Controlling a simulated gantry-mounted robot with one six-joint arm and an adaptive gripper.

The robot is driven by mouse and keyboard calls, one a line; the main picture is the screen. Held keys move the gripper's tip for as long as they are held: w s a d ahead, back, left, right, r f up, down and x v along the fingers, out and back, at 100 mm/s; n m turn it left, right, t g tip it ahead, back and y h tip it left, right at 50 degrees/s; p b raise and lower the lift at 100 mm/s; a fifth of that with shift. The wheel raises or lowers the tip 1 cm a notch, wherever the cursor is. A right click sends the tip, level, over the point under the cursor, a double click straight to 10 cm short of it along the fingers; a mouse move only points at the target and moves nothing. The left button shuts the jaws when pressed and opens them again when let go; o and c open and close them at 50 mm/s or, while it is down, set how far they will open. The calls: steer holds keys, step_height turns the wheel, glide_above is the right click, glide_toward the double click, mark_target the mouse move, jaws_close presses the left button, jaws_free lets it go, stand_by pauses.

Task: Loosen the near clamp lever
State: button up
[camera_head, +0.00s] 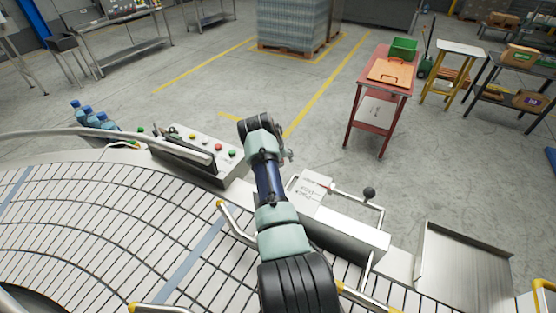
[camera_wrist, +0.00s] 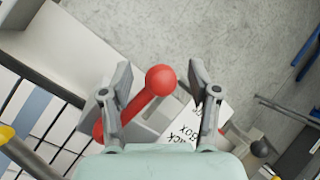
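A red lever with a round red knob (camera_wrist: 160,79) shows in the wrist view, slanting from lower left up to the knob. My gripper (camera_wrist: 161,75) is open, with one finger on each side of the knob; whether either finger touches the lever is unclear. In the head view the gripper (camera_head: 286,156) is at the far end of my arm, and the red lever is hidden there. A black ball knob (camera_head: 369,193) sits on the metal rail frame to the right; a dark knob also shows in the wrist view (camera_wrist: 260,147). No label tells which lever is near.
A control box with coloured buttons (camera_head: 205,147) stands left of my gripper. A white labelled plate (camera_head: 309,189) is close on the right. The slatted conveyor (camera_head: 90,225) curves on the left, with blue-capped bottles (camera_head: 90,115) behind. A red cart (camera_head: 380,100) stands on open floor.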

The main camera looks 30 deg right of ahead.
steer(key=shift+r, duration=0.1)
steer(key=v, duration=1.1)
steer(key=shift+a+r, duration=0.25)
steer(key=shift+r, duration=0.1)
steer(key=shift+s, duration=0.1)
